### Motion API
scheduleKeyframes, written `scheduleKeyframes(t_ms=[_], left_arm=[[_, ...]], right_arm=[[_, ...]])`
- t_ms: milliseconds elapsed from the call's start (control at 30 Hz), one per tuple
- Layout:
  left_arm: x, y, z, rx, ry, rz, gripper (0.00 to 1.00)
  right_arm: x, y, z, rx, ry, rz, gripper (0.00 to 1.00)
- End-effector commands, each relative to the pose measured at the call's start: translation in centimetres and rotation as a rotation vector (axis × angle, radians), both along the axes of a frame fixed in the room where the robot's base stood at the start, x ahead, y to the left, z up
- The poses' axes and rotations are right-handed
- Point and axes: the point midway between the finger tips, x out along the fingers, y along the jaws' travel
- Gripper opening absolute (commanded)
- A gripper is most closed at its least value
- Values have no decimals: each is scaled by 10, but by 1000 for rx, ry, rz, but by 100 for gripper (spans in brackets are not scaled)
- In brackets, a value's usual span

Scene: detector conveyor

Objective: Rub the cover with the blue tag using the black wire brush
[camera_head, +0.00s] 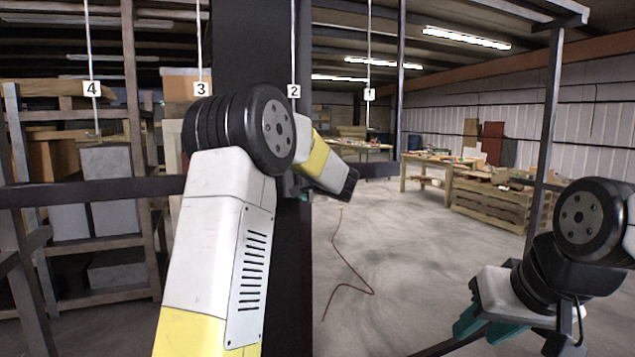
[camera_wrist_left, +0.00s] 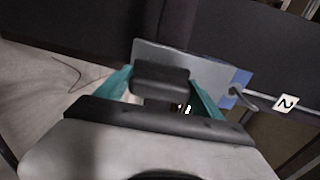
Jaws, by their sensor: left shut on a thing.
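My left gripper (camera_wrist_left: 161,88) is shut on a black block-shaped thing, which I take to be the black wire brush (camera_wrist_left: 160,77). Its bristles are not clear to see. Right behind it in the left wrist view is a flat grey cover (camera_wrist_left: 210,68) with a blue tag (camera_wrist_left: 241,78) at its right end. Whether brush and cover touch, I cannot tell. A hook and a line with label 2 (camera_wrist_left: 286,103) run from that end. In the head view my left arm hides the cover and brush. My right gripper (camera_head: 482,322) is low at the right, apart from everything; its jaw gap is unclear.
Hanging lines carry labels 4 (camera_head: 92,88), 3 (camera_head: 200,88), 2 (camera_head: 294,91) and 1 (camera_head: 369,94). A dark horizontal beam (camera_head: 90,193) and a wide dark post (camera_head: 240,50) stand close. Shelves are at left, workbenches (camera_head: 425,160) far back.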

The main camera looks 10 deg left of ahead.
Motion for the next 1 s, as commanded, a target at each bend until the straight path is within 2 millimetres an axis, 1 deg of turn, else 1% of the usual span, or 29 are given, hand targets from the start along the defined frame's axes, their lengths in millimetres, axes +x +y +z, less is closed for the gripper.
scheduleKeyframes(t_ms=[233, 600, 667, 833, 1000], left_arm=[[3, -4, 1, 1, -2, -1, 45], [19, -31, 0, 0, -2, -1, 45], [21, -34, 0, 0, -1, -1, 45], [24, -32, 0, -1, -3, 0, 45], [20, -25, 0, 1, -1, 2, 45]], right_arm=[[0, 0, 0, 0, 0, 0, 36], [0, 0, 0, 0, 0, 0, 36], [0, 0, 0, 0, 0, 0, 36], [0, 0, 0, 0, 0, 0, 36], [0, 0, 0, 0, 0, 0, 36]])
